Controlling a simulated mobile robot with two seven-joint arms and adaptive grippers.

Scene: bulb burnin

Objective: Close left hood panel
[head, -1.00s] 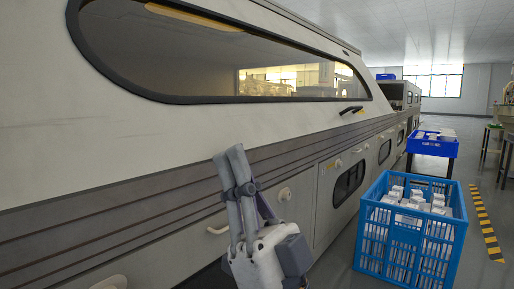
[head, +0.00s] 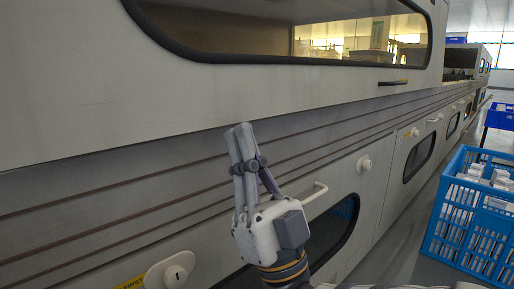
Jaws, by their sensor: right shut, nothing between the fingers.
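The hood panel (head: 200,100) is a large off-white panel with a long dark-framed window (head: 330,38). It fills the upper part of the head view. A black handle (head: 393,83) sits near its lower right corner. Its lower edge runs just above a grey grooved band; I cannot tell whether it is fully seated. My right gripper (head: 238,130) is shut and empty, fingers pointing up. Its fingertips overlap the panel's lower edge in the picture; I cannot tell whether they touch it. My left gripper is out of view.
Below the band are lower doors with dark windows (head: 418,157), a pale bar handle (head: 305,195) and round knobs (head: 364,163). A blue crate (head: 470,235) with white boxes stands on the floor at right. Another blue bin (head: 500,117) is behind it. A dark opening (head: 459,60) shows farther along.

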